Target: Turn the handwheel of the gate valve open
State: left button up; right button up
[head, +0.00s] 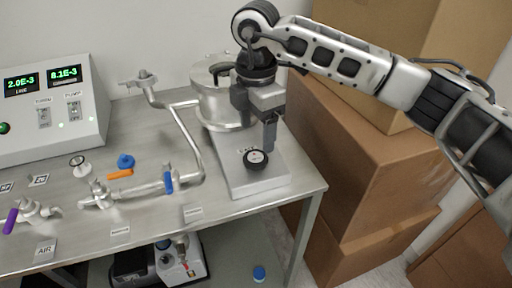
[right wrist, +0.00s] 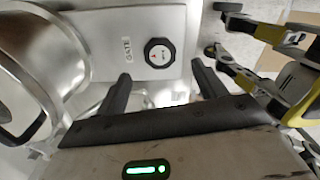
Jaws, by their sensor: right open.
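The handwheel (head: 256,159) is a small black round knob. It sits on a light grey flat valve body (head: 240,180) beside a GATE label, near the right end of the bench. My right gripper (head: 269,148) points down just above the handwheel in the head view. In the right wrist view its two dark fingers (right wrist: 161,75) are apart with nothing between them, and the knob shows beyond their tips. My left gripper is not seen in the head view.
A metal chamber (head: 217,105) stands behind the valve body. A pipe with a blue-handled valve (head: 169,183) runs to its left. Cardboard boxes (head: 365,180) stand at the right. Yellow and black jointed parts (right wrist: 255,85) show at right in the wrist view; I cannot tell what they are.

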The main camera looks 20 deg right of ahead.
aim_at(256, 157)
notch_tip(256, 157, down, 7)
jog(key=shift+r+p, duration=0.1)
jog(key=shift+p, duration=0.4)
jog(key=c, duration=1)
